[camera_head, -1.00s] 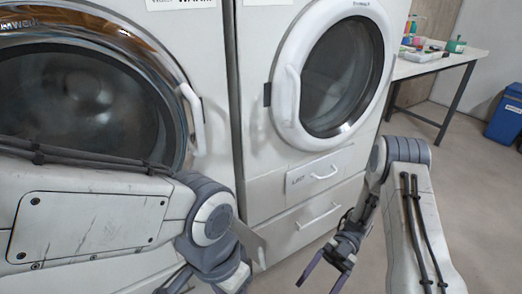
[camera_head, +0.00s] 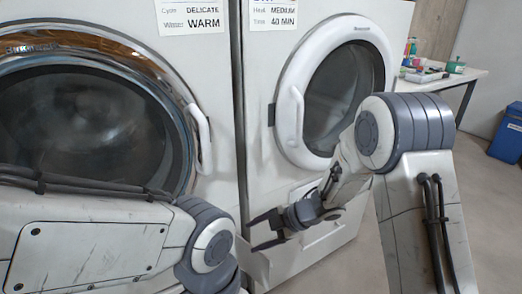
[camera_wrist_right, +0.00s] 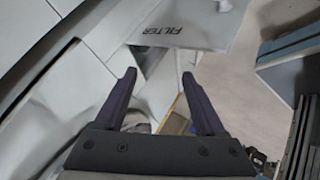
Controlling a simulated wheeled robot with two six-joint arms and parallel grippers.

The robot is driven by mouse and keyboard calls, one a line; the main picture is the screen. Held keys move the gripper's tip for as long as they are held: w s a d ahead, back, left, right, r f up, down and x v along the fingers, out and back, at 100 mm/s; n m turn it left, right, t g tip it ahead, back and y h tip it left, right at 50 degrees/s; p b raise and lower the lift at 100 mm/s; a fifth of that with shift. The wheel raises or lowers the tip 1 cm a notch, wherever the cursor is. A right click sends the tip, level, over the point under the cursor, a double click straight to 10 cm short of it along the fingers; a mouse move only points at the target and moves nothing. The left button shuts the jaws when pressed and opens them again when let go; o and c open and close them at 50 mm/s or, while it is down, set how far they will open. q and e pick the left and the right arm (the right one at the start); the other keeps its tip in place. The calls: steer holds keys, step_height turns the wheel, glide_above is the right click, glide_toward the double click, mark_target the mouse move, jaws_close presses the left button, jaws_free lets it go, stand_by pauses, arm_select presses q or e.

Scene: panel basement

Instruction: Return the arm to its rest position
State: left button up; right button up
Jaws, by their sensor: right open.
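My right gripper (camera_head: 255,232) is open in front of the lower part of the dryer, with nothing between its fingers. In the right wrist view its two dark fingers (camera_wrist_right: 158,78) are spread apart, with nothing held. My right arm (camera_head: 415,170) is bent, its elbow raised in front of the dryer's right side. My left arm (camera_head: 90,235) lies across the lower left in front of the washer. Its gripper is out of the picture.
The washer (camera_head: 215,100) has its round door (camera_head: 205,135) shut. The dryer (camera_head: 255,120) beside it has a shut round door (camera_head: 300,75). A white panel (camera_wrist_right: 190,20) reads FILTER. A table (camera_head: 450,80) with small items and a blue bin (camera_head: 508,135) stand at right. Floor there is clear.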

steer(key=s+d+r+m+t+h, duration=0.3)
steer(key=d+r+m+t+h, duration=0.1)
steer(key=r+m+h, duration=0.4)
steer(key=s+d+r+m+g, duration=0.2)
steer(key=s+m+g, duration=0.5)
steer(key=s, duration=1.7)
step_height(320, 180, up, 31)
steer(key=p, duration=3)
steer(key=shift+f+m+t+p, duration=0.2)
steer(key=shift+m+t+p, duration=0.1)
steer(key=shift+m+p, duration=0.1)
